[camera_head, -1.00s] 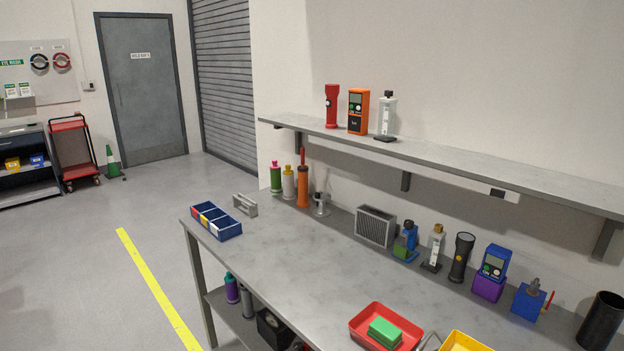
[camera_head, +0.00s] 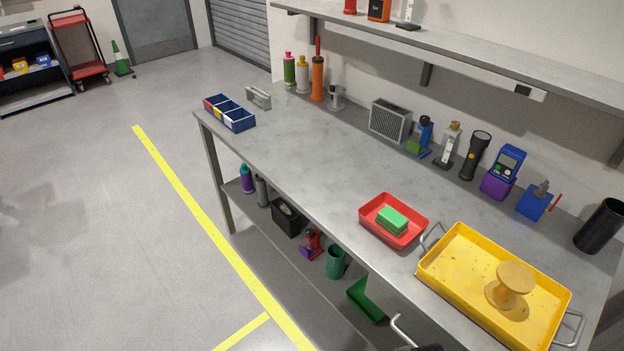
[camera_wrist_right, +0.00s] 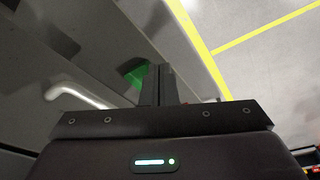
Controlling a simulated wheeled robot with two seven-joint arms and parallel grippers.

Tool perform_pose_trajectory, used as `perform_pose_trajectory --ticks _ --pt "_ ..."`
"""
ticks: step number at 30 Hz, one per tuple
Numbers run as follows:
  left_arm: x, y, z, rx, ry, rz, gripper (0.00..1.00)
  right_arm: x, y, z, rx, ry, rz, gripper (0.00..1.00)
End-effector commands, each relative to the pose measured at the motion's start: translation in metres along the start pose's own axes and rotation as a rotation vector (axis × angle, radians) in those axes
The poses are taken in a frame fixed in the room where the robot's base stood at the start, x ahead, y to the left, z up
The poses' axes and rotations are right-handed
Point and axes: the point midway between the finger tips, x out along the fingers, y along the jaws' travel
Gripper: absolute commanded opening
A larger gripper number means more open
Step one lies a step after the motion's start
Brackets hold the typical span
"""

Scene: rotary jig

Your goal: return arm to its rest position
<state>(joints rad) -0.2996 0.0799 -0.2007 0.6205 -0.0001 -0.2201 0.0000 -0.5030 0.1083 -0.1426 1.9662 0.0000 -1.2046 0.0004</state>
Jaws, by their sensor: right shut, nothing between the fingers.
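In the right wrist view, my right gripper (camera_wrist_right: 155,84) has its two dark fingers together with nothing between them. The floor with yellow lines, a grey shelf edge and a green item (camera_wrist_right: 136,76) show beyond the fingers. In the head view neither gripper can be made out clearly; a dark shape at the bottom edge is cut off, and I cannot tell what it is. My left gripper is not in view. A yellow tray (camera_head: 445,278) with metal handles sits at the near right of the bench (camera_head: 300,150) and holds a tan spool-shaped piece (camera_head: 511,284).
A red tray (camera_head: 375,225) with a green block (camera_head: 392,220) lies left of the yellow tray. Tools and devices line the bench's back, below a wall shelf (camera_head: 470,64). A lower shelf holds a green scoop (camera_head: 365,300) and several items. The bench's middle is clear.

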Motion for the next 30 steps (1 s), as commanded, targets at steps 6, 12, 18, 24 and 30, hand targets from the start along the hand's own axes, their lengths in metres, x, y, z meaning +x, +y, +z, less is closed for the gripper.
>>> perform_pose_trajectory --ticks 6,12,18,24,30 --pt "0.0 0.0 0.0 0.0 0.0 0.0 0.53 0.115 -0.005 0.066 -0.009 -0.057 -0.006 0.0" --pt "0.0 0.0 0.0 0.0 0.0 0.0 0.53 0.197 -0.009 0.159 -0.02 -0.103 -0.011 0.0" --pt "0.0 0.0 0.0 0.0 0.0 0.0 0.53 0.236 -0.01 0.252 -0.03 -0.14 -0.014 0.0" --pt "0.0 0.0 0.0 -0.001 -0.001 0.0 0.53 0.244 -0.009 0.299 -0.035 -0.154 -0.016 0.0" --pt "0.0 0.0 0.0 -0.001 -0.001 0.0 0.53 0.245 -0.009 0.304 -0.036 -0.157 -0.016 0.0"
